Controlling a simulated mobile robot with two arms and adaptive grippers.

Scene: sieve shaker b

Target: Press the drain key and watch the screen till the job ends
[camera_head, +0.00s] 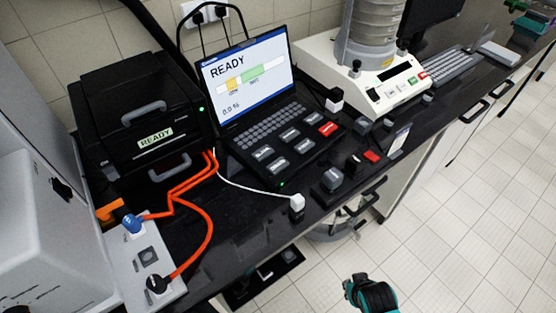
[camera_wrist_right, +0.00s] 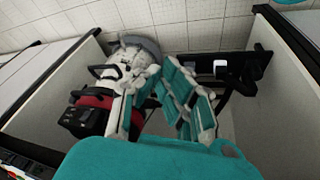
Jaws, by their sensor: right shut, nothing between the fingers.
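The laptop-like console (camera_head: 275,120) stands open on the black bench. Its screen (camera_head: 245,75) shows READY, a bar with yellow and green parts, and 0.0 %. Below its keyboard are several large grey keys (camera_head: 277,146) and one red key (camera_head: 327,129); their labels are too small to read, so I cannot tell which is the drain key. My right gripper (camera_head: 370,292) is low in front of the bench, apart from the console. In the right wrist view its teal fingers (camera_wrist_right: 156,85) are shut and empty. My left gripper is not in view.
A black box (camera_head: 140,105) with a small READY display stands left of the console. Orange cables (camera_head: 187,185) and a white cable cross the bench. A sieve shaker (camera_head: 375,75) stands at right. Below the bench, the wrist view shows a red-and-black machine (camera_wrist_right: 95,105).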

